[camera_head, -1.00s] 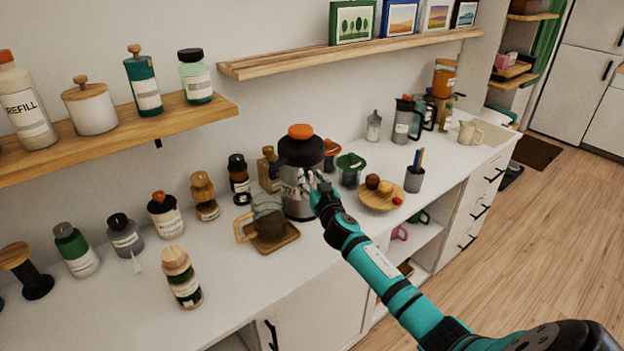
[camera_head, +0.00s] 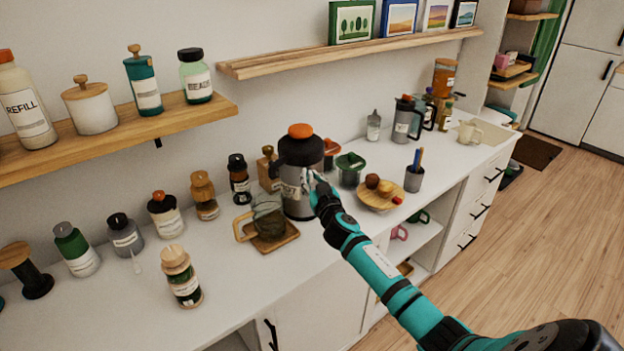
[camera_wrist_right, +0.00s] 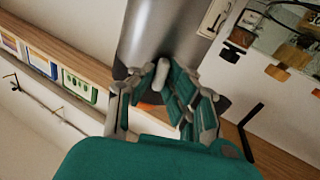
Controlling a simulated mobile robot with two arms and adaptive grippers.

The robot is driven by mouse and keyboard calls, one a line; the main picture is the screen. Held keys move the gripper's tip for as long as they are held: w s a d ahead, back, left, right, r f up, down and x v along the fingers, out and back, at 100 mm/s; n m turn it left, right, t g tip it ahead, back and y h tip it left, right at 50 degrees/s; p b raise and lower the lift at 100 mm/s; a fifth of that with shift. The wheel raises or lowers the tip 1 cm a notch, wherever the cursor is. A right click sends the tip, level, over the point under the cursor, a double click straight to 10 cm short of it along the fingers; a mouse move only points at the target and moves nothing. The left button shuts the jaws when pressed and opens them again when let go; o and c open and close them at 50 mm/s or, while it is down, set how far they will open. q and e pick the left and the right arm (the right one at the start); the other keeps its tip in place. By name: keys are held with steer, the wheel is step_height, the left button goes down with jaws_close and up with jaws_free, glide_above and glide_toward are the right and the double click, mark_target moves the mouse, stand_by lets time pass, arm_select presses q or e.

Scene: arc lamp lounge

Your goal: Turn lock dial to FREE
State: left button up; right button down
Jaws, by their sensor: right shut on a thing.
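A tall grey metal canister (camera_head: 296,203) with a black upper part and an orange top (camera_head: 300,131) stands upright on the white counter. In the right wrist view its silver body (camera_wrist_right: 165,30) fills the upper middle. A small pale grey knob (camera_wrist_right: 161,74), which looks like the lock dial, sticks out from this body. My right gripper (camera_head: 312,186) is at the canister's right front side. In the wrist view the right gripper (camera_wrist_right: 160,82) has its fingers shut around the knob. I cannot read any FREE mark or the dial's angle. My left gripper is not in view.
A dark mug (camera_head: 268,222) on a wooden coaster (camera_head: 283,240) stands close left of the canister. A green-rimmed container (camera_head: 350,168) and a wooden plate with fruit (camera_head: 372,200) stand right. Several jars line the counter's left; a shelf (camera_head: 350,54) hangs above.

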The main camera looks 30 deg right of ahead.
steer(key=n, duration=1.3)
steer(key=shift+n, duration=1.9)
steer(key=c, duration=1.4)
jaws_free()
steer(key=shift+o, duration=0.2)
steer(key=shift+w+f, duration=0.1)
steer(key=shift+a, duration=0.1)
